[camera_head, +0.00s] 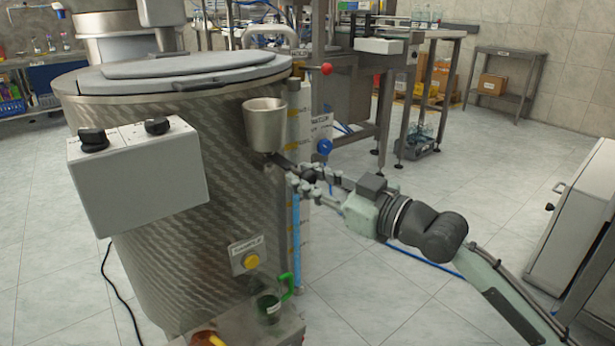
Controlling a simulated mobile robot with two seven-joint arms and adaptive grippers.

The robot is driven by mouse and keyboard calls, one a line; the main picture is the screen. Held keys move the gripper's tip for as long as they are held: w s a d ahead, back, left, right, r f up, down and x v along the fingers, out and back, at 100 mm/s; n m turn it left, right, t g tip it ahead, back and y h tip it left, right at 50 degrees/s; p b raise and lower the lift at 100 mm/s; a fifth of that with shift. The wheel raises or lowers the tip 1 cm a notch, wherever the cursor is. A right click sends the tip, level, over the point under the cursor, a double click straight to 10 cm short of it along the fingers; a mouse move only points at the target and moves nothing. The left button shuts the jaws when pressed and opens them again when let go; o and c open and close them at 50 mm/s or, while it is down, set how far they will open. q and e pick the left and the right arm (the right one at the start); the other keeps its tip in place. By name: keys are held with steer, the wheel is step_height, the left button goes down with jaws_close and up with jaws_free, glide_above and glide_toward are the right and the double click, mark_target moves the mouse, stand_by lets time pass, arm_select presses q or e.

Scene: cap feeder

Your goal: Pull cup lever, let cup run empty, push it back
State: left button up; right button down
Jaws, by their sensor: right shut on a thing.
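The metal cup (265,125) is mounted on the side of the large steel tank (180,185), upright, near the tank's right edge. A dark lever (280,160) shows just below the cup. My right gripper (293,179) reaches in from the right and is shut on the lever under the cup. The fingers hide much of the lever, and its exact angle is hard to tell. The inside of the cup is mostly out of sight, so its content cannot be told. My left gripper is not in view.
A grey control box (137,177) with two black knobs juts out at the left.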

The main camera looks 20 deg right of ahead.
steer(key=shift+a+f, duration=0.1)
steer(key=c, duration=1.2)
jaws_free()
steer(key=shift+s, duration=0.15)
steer(key=shift+v, duration=6.05)
